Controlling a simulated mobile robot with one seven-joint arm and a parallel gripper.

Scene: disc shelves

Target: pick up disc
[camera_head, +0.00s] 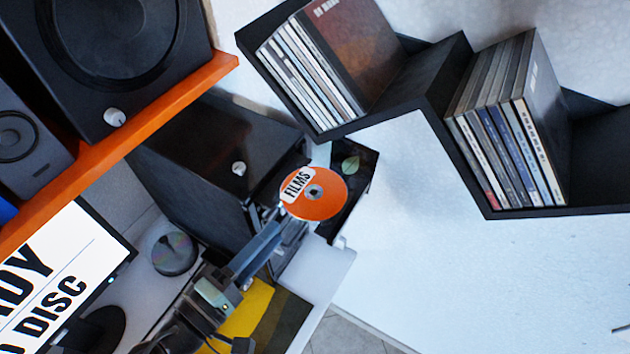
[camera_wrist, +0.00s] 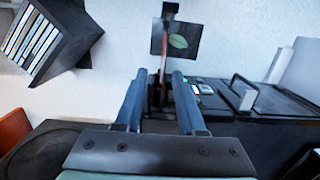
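An orange disc (camera_head: 322,205) with a white "FILMS" label is at the centre of the head view, in front of a dark panel with a green leaf (camera_head: 350,165). My gripper (camera_head: 287,222) is at the disc's lower left edge. In the wrist view its two blue-grey fingers (camera_wrist: 159,78) are apart. The disc shows there as a thin reddish edge (camera_wrist: 163,58), standing nearly edge-on between and beyond the fingertips. Contact between fingers and disc is not visible. The leaf panel also shows behind it in the wrist view (camera_wrist: 178,41).
Dark zigzag wall shelves (camera_head: 440,108) hold several cases at the upper right. A black cabinet (camera_head: 200,170) stands left of the disc, below an orange shelf (camera_head: 150,125) with speakers. A clear silvery disc (camera_head: 174,253) lies near a monitor (camera_head: 60,275). White wall fills the right side.

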